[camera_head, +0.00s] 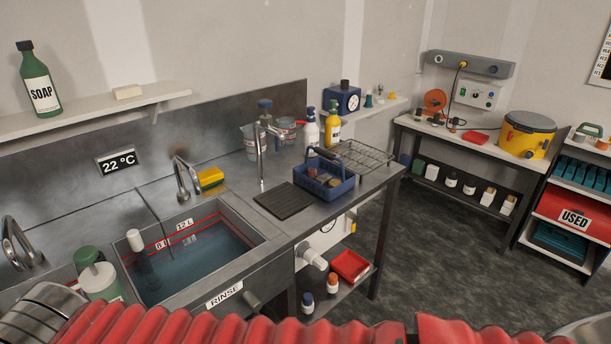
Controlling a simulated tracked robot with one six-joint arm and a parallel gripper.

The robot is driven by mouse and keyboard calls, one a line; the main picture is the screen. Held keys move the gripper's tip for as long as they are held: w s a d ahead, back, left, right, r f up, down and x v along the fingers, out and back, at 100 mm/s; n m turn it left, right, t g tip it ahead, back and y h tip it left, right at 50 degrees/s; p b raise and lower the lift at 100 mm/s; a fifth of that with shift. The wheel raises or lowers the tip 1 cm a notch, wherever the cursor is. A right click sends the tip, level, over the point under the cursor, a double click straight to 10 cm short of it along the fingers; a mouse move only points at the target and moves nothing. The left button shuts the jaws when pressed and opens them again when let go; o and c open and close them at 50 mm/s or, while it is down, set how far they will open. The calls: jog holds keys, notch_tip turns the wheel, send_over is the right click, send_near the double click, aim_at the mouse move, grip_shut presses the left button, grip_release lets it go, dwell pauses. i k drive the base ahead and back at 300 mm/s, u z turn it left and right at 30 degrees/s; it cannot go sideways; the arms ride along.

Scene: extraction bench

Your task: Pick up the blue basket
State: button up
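The blue basket (333,189) stands upright on the steel counter (290,222), right of the sink. It holds several small items that I cannot make out clearly. A dark handle or bar shows at its upper edge. The basket sits behind and right of a dark ribbed mat (285,201) and in front of a wire rack. My gripper is not in view. Red ribbed covering that seems to be mine fills the bottom edge of the picture, well apart from the basket.
The rinse sink (245,247) with water lies left of the basket. A tall tap (262,160) stands close to its left. A white bottle (312,128), a yellow bottle (333,128) and the wire rack (372,158) are behind it. Dark floor (430,240) is open to the right.

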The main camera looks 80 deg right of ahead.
aim_at(323, 165)
jog(key=u, duration=1.45)
jog(key=k, duration=2.85)
jog(key=z, duration=0.2)
